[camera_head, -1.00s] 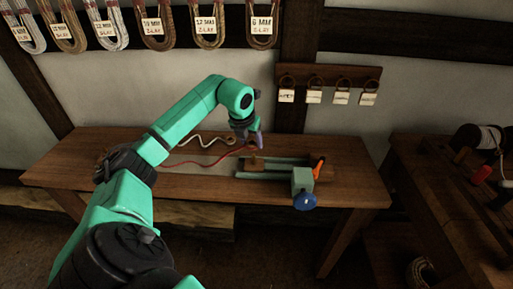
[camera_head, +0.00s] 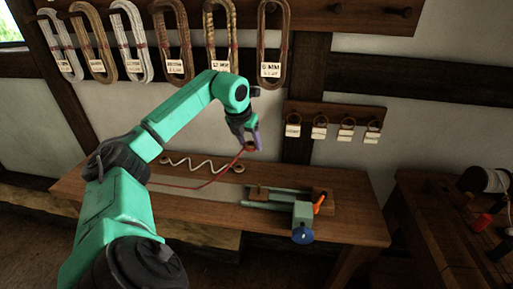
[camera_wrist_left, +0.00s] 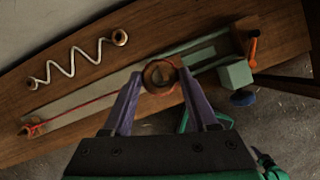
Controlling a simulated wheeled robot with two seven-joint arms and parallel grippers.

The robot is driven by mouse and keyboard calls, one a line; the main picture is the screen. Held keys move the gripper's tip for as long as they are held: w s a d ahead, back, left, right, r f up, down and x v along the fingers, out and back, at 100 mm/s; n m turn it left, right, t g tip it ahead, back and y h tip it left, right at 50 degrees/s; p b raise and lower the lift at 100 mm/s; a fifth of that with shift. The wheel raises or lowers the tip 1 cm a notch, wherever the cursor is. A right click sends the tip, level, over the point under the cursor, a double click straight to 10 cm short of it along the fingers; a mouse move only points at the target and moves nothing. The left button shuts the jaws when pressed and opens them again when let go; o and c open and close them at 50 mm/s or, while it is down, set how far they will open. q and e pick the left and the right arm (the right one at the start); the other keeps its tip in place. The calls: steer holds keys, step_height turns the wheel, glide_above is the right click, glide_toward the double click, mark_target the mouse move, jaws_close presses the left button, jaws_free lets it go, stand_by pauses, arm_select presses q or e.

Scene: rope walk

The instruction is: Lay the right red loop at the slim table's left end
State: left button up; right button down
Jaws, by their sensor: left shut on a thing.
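My left gripper (camera_head: 250,144) is shut on the right red loop (camera_head: 251,149) and holds it above the slim wooden table (camera_head: 215,208). In the left wrist view this loop (camera_wrist_left: 160,75) is a round reddish-brown eye between the purple fingertips (camera_wrist_left: 160,84). The thin red rope (camera_head: 205,185) hangs from the loop and runs left along the tabletop. Its other end (camera_wrist_left: 33,128) lies on the table in the left wrist view; my arm hides it in the head view. My right gripper is in neither view.
A white zigzag cord (camera_head: 205,164) with a brown eye at each end lies behind the red rope. A green slide device (camera_head: 275,200) with an orange handle (camera_head: 319,202) and blue knob (camera_head: 302,236) occupies the table's right part. Another bench (camera_head: 440,215) stands at the right.

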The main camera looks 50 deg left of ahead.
arm_select(q)
steer(key=s+a+b, duration=1.2)
steer(key=s+a, duration=0.1)
steer(key=a, duration=0.3)
steer(key=shift+s+a, duration=0.2)
